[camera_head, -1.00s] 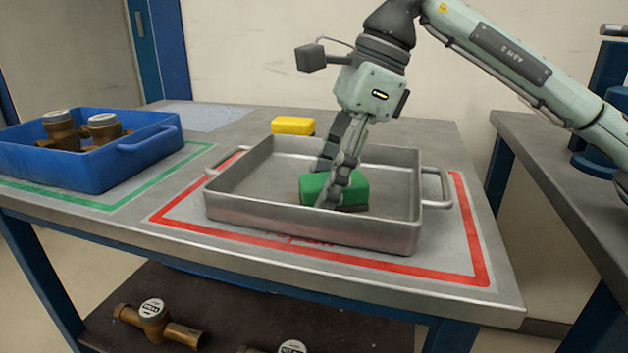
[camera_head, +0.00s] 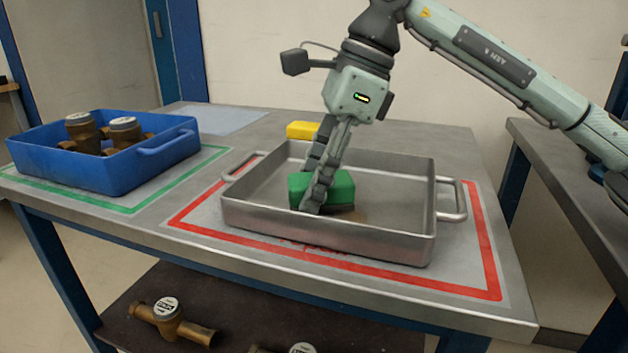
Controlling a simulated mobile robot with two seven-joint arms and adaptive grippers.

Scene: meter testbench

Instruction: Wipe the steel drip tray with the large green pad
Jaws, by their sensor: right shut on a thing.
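The steel drip tray (camera_head: 398,247) sits on the table inside a red outlined area, with a handle at each end. The large green pad (camera_head: 341,190) is inside the tray, left of its middle and low by the floor. My right gripper (camera_head: 315,192) reaches down into the tray from above and is shut on the green pad. Its near finger covers part of the pad's front. A small brownish patch shows on the tray floor just right of the pad's base. The pad's underside is hidden. My left gripper is not in view.
A yellow block (camera_head: 302,130) lies behind the tray. A blue crate (camera_head: 90,163) with brass meters stands at the left in a green outline. More brass meters (camera_head: 168,318) lie on the lower shelf. Another bench (camera_head: 570,160) stands at the right. The tray walls surround the pad.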

